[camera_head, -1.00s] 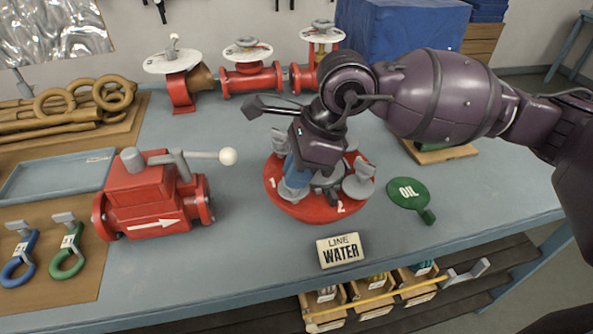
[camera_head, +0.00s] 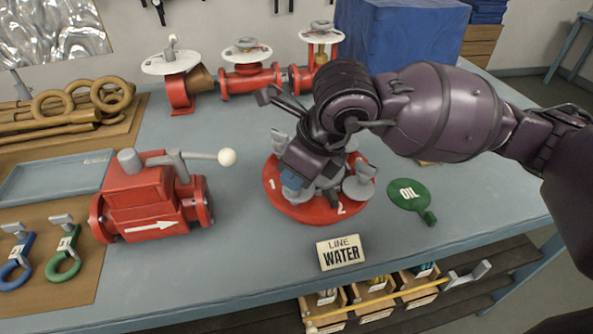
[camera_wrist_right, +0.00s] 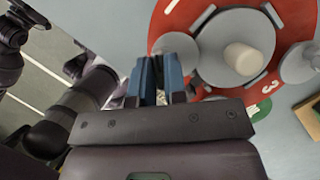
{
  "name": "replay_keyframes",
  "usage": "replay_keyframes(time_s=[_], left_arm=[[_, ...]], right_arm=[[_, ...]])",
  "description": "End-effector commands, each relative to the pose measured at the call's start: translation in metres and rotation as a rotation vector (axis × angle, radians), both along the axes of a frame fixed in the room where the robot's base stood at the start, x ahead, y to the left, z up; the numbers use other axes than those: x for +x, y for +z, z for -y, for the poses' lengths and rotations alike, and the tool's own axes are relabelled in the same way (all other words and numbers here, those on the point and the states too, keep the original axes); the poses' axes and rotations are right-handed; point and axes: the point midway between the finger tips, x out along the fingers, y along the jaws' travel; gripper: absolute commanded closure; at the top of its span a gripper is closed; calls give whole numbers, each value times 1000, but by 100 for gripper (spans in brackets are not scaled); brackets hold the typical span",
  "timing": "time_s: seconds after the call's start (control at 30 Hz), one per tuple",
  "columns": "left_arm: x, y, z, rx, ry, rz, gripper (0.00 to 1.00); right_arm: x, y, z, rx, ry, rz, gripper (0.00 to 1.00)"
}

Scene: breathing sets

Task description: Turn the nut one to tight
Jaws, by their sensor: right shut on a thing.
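The round red flange (camera_head: 305,211) lies on the bench, with a white 1 at its left and a white 2 at its front. My right gripper (camera_head: 291,180) points down at the flange beside the 1. Its blue fingers are shut on the grey nut one, which is mostly hidden by the gripper in the head view. In the right wrist view the blue fingers (camera_wrist_right: 163,80) are close together, with the grey nut one (camera_wrist_right: 176,44) at their tips. A grey nut (camera_head: 359,188) with an upright tab stands near the 2. My left gripper is not in view.
A red valve body (camera_head: 150,200) with a lever stands to the left. The LINE WATER sign (camera_head: 340,252) is in front, and a green OIL tag (camera_head: 407,194) lies to the right. Several red valves stand behind. Bench space between the valve body and flange is clear.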

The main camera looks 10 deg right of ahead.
Motion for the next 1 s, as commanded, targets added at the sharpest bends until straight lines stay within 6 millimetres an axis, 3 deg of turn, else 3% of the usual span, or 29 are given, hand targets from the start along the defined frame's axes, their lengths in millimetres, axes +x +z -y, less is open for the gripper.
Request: replay_keyframes(time_s=[0.43,0.47,0.6,1.0], left_arm=[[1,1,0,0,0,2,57],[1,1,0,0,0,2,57],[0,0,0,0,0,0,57],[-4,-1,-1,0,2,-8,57]], right_arm=[[0,1,0,-1,-10,1,100],[0,1,0,-1,-10,1,84],[0,1,0,-1,-10,1,63],[-1,7,2,0,-10,3,62]])
